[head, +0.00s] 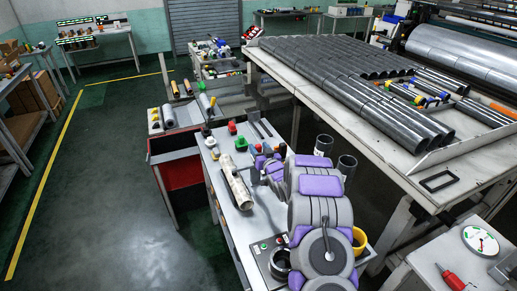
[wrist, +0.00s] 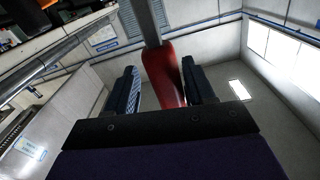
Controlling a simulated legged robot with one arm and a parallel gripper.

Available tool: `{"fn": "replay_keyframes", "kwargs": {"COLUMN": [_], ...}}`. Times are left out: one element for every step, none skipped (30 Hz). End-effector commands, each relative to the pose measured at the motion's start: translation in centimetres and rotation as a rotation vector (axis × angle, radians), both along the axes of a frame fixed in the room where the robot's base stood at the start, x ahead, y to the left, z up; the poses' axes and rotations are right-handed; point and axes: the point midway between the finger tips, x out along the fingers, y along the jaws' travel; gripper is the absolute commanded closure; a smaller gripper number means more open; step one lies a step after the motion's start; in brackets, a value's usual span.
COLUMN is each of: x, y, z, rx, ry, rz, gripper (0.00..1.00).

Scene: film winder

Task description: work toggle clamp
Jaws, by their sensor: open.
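A red handle (wrist: 163,75), which looks like the toggle clamp's grip, stands between the two fingers of my gripper (wrist: 161,88) in the wrist view. A grey bar (wrist: 148,20) runs up from its top. The fingers are open on either side of it; the right one lies close to it, and I cannot tell if they touch. In the head view my gripper (head: 266,162) is over the narrow workbench (head: 228,218), and my purple and grey arm hides much of that spot. The clamp's base cannot be made out.
A pale roll (head: 236,186) lies left of my gripper. A red block (head: 232,128) and a green block (head: 241,143) sit behind it. A large table (head: 375,150) with dark tubes stands right. The floor (head: 110,190) at left is clear.

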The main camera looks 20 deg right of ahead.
Motion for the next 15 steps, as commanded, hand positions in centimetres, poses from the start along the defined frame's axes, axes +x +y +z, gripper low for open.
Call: {"fn": "replay_keyframes", "kwargs": {"x": [-0.6, -0.9, -1.5, -1.9, -2.4, -3.1, -3.5, -4.0, -4.7, -5.2, -5.7, -6.3, -6.8, -7.3, -8.1], "y": [-0.1, -0.2, -0.2, -0.2, -0.2, -0.2, -0.3, -0.3, -0.3, -0.3, -0.3, -0.4, -0.4, -0.4, -0.4], "z": [0.1, 0.2, 0.2, 0.2, 0.2, 0.1, 0.1, 0.1, 0.0, 0.0, 0.0, 0.0, 0.1, 0.1, 0.0], "rx": [0.001, 0.001, 0.001, 0.002, 0.002, 0.002, 0.002, 0.002, 0.002, 0.003, 0.003, 0.002, 0.002, 0.001, 0.002], "ry": [0.001, 0.001, 0.001, 0.003, 0.003, 0.003, 0.002, 0.003, 0.005, 0.006, 0.006, 0.003, 0.002, 0.003, 0.006], "rz": [-0.002, -0.003, -0.003, -0.004, -0.004, -0.003, -0.003, -0.003, -0.002, -0.002, -0.001, -0.002, -0.002, -0.002, -0.002], "gripper": [0.47, 0.47, 0.47, 0.47, 0.47, 0.47, 0.47, 0.47, 0.47, 0.47, 0.47, 0.47, 0.47, 0.47, 0.47]}}
